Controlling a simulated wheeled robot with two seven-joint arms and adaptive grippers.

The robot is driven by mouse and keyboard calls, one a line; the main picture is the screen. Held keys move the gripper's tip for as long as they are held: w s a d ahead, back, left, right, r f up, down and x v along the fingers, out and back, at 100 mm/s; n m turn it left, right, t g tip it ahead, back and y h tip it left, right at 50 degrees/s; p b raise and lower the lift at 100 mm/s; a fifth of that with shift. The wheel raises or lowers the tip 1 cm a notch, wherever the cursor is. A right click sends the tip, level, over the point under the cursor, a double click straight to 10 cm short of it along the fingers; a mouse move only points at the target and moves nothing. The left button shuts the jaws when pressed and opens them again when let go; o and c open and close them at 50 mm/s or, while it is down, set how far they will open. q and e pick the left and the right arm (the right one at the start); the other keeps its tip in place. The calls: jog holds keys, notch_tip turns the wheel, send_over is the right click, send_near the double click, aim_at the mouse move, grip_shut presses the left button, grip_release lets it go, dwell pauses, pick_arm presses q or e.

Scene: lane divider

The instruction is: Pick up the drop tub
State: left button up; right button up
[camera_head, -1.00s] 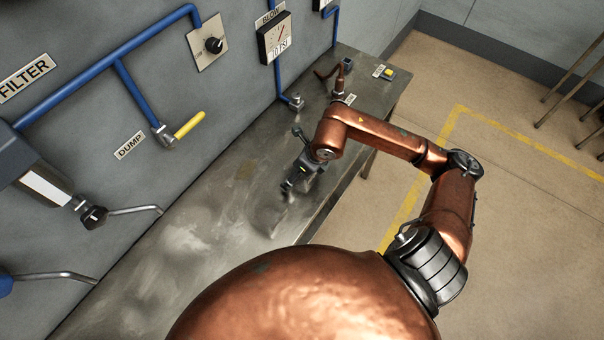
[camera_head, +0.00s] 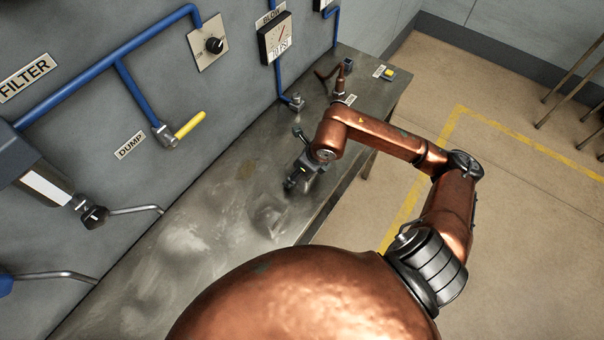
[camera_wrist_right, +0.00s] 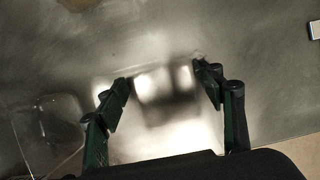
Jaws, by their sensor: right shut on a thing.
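My right gripper (camera_head: 291,182) is low over the metal bench, near its front edge. In the right wrist view its two dark fingers (camera_wrist_right: 166,88) are apart, with a pale, seemingly see-through tub (camera_wrist_right: 165,82) between them. The gripper is shut on this drop tub. Its far edge shows as a faint line, and its lower part is lost behind the gripper body. In the head view I cannot make out the tub clearly under the gripper. My left gripper is not in view.
The bench (camera_head: 200,235) has a faint clear outline (camera_head: 268,216) near the gripper; I cannot tell whether it is an object or a mark. The wall carries blue pipes, a gauge (camera_head: 275,38) and a yellow dump lever (camera_head: 189,125). Open floor lies right.

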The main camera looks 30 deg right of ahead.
jog(key=shift+r, duration=0.5)
notch_tip(320, 180, up, 2)
jog(key=shift+r, duration=0.2)
jog(key=s+a+r+p, duration=0.5)
jog(key=s+r+p, duration=0.4)
jog(key=s+p, duration=0.4)
jog(key=p, duration=0.4)
jog(key=shift+r, duration=0.3)
jog(key=shift+a, duration=0.15)
